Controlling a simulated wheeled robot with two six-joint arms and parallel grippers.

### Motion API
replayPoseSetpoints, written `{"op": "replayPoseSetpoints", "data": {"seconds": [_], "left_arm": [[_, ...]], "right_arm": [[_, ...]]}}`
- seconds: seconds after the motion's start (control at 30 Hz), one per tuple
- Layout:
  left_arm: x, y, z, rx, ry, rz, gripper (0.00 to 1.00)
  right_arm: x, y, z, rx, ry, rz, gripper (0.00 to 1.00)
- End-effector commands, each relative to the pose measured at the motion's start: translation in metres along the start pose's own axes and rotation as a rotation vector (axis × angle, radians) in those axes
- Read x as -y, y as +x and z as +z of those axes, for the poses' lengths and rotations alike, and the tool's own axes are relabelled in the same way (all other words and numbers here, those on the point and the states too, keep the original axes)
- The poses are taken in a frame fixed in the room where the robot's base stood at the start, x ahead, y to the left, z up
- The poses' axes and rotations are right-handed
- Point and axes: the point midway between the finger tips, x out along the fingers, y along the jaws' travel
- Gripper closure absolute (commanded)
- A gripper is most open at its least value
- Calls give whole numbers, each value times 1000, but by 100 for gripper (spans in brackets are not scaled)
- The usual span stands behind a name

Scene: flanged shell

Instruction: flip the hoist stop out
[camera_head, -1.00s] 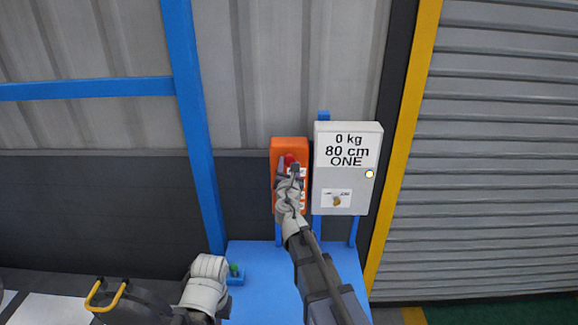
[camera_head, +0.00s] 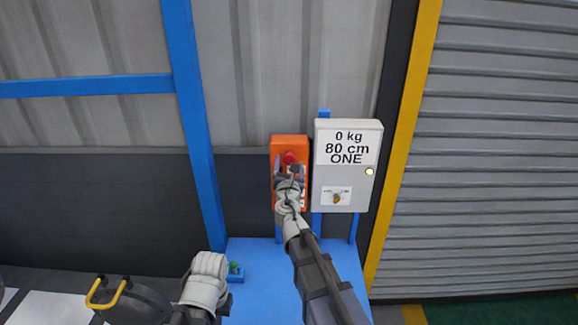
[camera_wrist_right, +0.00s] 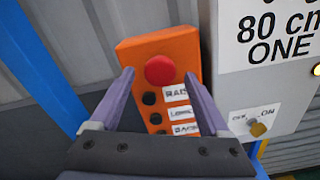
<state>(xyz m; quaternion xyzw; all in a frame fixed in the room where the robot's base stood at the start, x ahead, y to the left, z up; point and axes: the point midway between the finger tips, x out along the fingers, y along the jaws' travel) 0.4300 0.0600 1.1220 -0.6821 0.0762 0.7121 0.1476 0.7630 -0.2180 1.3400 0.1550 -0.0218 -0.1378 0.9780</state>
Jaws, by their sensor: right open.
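The hoist stop is a round red button (camera_head: 289,158) near the top of an orange control box (camera_head: 290,142) on the wall. The red button shows whole in the right wrist view (camera_wrist_right: 160,70). My right gripper (camera_head: 290,168) is open and empty in front of the box. In the wrist view its fingers (camera_wrist_right: 158,76) appear on either side of the button, with a gap on both sides. I cannot tell how far the tips are from the box.
A grey cabinet (camera_head: 346,180) reading "0 kg 80 cm ONE" stands close right of the orange box, with a yellow knob (camera_wrist_right: 258,129). Black buttons with white labels (camera_wrist_right: 180,112) sit below the red button. A blue surface (camera_head: 265,285) lies below.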

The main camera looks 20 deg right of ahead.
Motion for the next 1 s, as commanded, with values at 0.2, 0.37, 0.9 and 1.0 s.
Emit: {"op": "replayPoseSetpoints", "data": {"seconds": [0.2, 0.37, 0.9, 1.0], "left_arm": [[0, 0, 0, 0, 0, 0, 100], [0, 0, 0, 0, 0, 0, 100], [0, 0, 0, 0, 0, 0, 100], [0, 4, 0, 0, 0, 0, 100]], "right_arm": [[0, -17, 0, 0, 0, 0, 20], [0, -42, 0, -1, 0, 1, 20], [0, -78, 0, 0, 0, 0, 20], [3, -79, -5, -3, 35, -14, 20]]}}
